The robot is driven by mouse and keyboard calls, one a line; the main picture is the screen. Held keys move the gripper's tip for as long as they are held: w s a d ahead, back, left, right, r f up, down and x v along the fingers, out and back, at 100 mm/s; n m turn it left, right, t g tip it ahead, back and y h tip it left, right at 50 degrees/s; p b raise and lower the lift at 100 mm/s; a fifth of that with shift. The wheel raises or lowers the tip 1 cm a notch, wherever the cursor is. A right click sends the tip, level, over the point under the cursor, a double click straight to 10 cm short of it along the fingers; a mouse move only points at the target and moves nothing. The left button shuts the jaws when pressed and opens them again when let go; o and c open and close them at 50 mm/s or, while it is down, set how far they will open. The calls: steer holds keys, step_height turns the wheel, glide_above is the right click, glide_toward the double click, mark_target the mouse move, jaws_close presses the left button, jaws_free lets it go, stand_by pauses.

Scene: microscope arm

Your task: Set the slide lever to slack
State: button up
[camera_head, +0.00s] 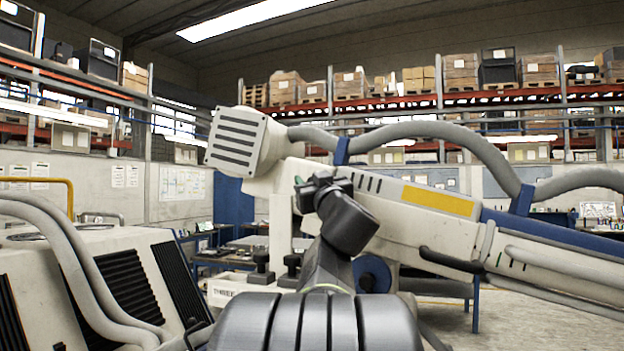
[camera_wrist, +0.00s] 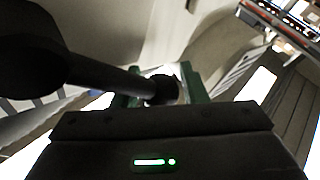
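The slide lever shows in the wrist view as a dark rod (camera_wrist: 105,76) running from a large dark rounded part at the left to a black knob (camera_wrist: 160,89). The knob appears between the two green fingers of my gripper (camera_wrist: 161,92). The fingers stand apart, with a pale strip visible between the knob and the right finger; contact is not clear. In the head view my gripper (camera_head: 299,187) is small and mostly behind my own wrist, against the cream microscope arm (camera_head: 365,190). The lever cannot be made out there, and no slack marking is readable.
Thick grey hoses (camera_head: 440,131) run above the microscope arm, which carries a yellow strip (camera_head: 437,200). A cream vented housing (camera_head: 90,265) with hoses stands at the left. A workbench (camera_head: 235,265) and stocked shelves (camera_head: 450,102) are behind. Some floor shows at the lower right.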

steer(key=shift+w, duration=0.1)
jaws_close()
